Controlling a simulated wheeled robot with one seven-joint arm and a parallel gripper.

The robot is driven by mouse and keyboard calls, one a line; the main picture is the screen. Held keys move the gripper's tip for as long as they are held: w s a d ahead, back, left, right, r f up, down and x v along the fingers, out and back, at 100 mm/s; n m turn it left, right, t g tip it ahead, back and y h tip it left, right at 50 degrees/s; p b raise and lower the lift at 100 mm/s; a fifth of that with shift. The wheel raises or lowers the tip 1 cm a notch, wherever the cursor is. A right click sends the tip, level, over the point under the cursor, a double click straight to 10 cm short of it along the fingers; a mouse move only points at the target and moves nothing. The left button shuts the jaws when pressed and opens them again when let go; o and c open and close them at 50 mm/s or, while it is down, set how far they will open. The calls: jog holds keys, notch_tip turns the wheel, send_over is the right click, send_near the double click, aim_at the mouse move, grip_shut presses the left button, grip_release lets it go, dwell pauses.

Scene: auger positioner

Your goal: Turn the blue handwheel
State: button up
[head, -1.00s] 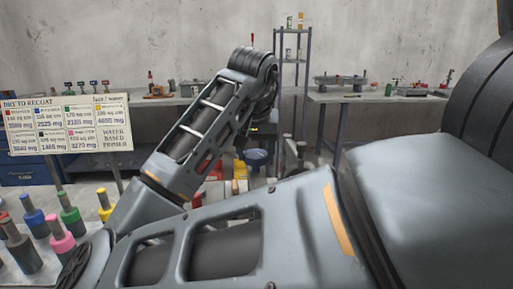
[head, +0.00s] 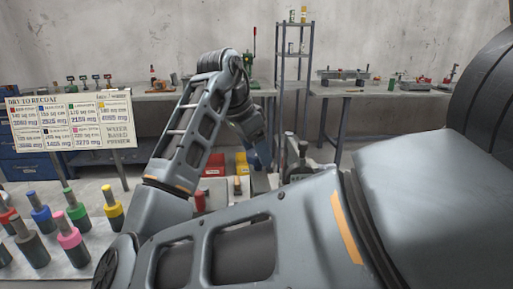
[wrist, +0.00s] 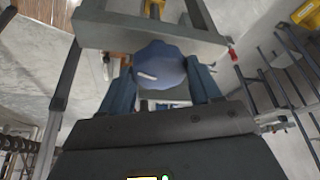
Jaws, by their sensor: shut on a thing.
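The blue handwheel (wrist: 160,64) shows in the wrist view as a round, lobed knob with a pale mark on its lower left. It sits between the two blue-grey fingers of my gripper (wrist: 163,82), one on each side. My gripper is shut on it. A grey metal frame (wrist: 110,32) lies just beyond the wheel. In the head view, my gripper (head: 259,152) points down beyond my forearm. There the handwheel cannot be told apart from the fingers, and my arm hides much of the area below.
A red bin (head: 213,165) and a yellow bin (head: 243,163) are near my gripper. Coloured cylinders stand on a pale table (head: 72,262) at left, below a sign (head: 68,120). A shelf rack (head: 279,80) and workbenches (head: 375,95) line the back wall.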

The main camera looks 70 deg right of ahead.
jog(key=m+y, duration=0.1)
jog(key=m, duration=0.2)
jog(key=m+g+y, duration=0.1)
jog(key=m, duration=0.1)
jog(key=shift+w+d+m+p, duration=0.1)
jog(key=shift+d+m+p, duration=0.05)
jog(key=shift+m+p, duration=0.25)
jog(key=m+y, duration=0.1)
jog(key=m, duration=0.1)
jog(key=m+y+p, duration=0.1)
jog(key=m, duration=0.2)
jog(key=shift+d, duration=0.15)
jog(key=m+y+p, duration=0.1)
jog(key=m, duration=0.2)
jog(key=m+y+p, duration=0.1)
jog(key=m, duration=0.1)
jog(key=shift+d+r+m+t, duration=0.1)
jog(key=shift+m+t, duration=0.2)
jog(key=shift+m, duration=0.1)
jog(key=m+t+y+p, duration=0.1)
jog(key=m, duration=0.4)
jog(key=shift+d+p, duration=0.1)
jog(key=shift+p, duration=0.2)
jog(key=shift+m+t, duration=0.3)
jog(key=o, duration=1)
jog(key=shift+o, duration=0.2)
